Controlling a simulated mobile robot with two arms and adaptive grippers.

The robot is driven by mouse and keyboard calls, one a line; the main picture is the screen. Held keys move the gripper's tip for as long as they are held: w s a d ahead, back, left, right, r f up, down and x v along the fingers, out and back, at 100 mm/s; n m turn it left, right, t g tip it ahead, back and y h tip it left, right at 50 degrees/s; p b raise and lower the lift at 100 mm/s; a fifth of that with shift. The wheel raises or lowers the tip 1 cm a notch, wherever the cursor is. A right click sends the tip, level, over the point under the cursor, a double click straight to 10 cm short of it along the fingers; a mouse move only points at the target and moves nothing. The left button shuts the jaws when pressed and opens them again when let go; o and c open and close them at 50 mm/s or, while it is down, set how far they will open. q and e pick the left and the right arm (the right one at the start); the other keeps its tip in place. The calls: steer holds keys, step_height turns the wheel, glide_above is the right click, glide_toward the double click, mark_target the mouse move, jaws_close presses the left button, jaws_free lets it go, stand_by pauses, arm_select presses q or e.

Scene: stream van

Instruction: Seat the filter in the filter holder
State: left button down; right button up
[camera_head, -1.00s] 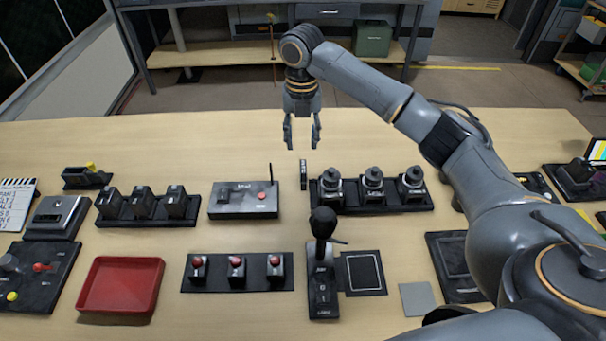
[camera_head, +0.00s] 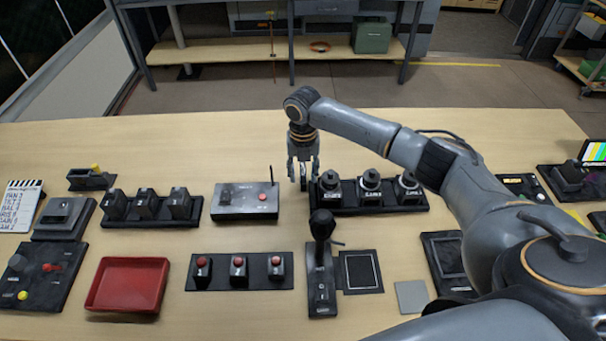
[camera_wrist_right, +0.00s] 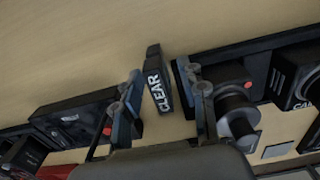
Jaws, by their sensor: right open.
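A small upright dark plate labelled CLEAR, which looks like the filter (camera_wrist_right: 156,88), stands on the table in the right wrist view. My right gripper (camera_wrist_right: 160,100) is open, with one finger on each side of this plate and visible gaps between. In the head view my right gripper (camera_head: 303,179) points down, low over the table between the antenna box and the row of black round units, and mostly hides the plate. I cannot tell for sure which fixture is the filter holder. My left gripper is not in view.
The antenna box (camera_head: 246,198) and the black base with several round units (camera_head: 370,207) stand close on either side. In front are a lever unit (camera_head: 321,277), a red-button panel (camera_head: 238,284) and a red tray (camera_head: 128,299). The table's back strip is clear.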

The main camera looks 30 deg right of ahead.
mark_target(303, 168)
jaws_close()
steer(key=shift+r, duration=0.2)
steer(key=shift+r+b, duration=0.55)
steer(key=shift+r, duration=0.1)
steer(key=shift+w+r+b, duration=0.1)
steer(key=shift+r+b, duration=0.3)
steer(key=shift+r, duration=0.25)
steer(key=s+a+r+b, duration=0.2)
steer(key=s+a+r, duration=0.1)
steer(key=s+r, duration=0.7)
steer(key=s, duration=0.3)
steer(key=shift+s+a, duration=0.35)
steer(key=shift+s, duration=0.1)
